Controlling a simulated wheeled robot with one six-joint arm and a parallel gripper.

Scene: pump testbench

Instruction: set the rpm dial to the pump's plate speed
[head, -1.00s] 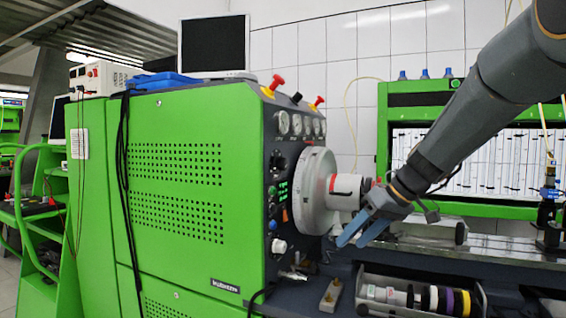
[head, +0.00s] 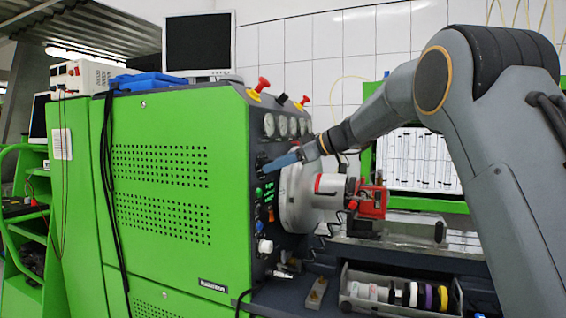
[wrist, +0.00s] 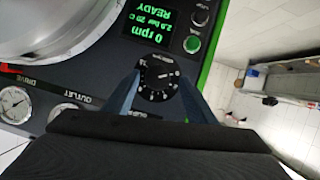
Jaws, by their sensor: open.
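The rpm dial (wrist: 158,84), a black round knob with white scale marks, shows upside down in the wrist view. My gripper (wrist: 160,74) is open, with one blue finger on each side of the dial. I cannot tell whether the fingers touch it. In the head view my gripper (head: 266,167) is at the front panel, below the gauges, and hides the dial. The red pump (head: 372,199) is mounted on the bench at the right of the round drive head. Its plate is not readable. The green display (wrist: 151,27) reads 0 rpm and READY.
A green button (wrist: 191,44) sits close beside the dial. Pressure gauges (wrist: 15,103) are at the lower left of the wrist view. The large grey drive head (head: 300,200) stands out near my gripper. A tray of coloured rings (head: 402,293) lies in front.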

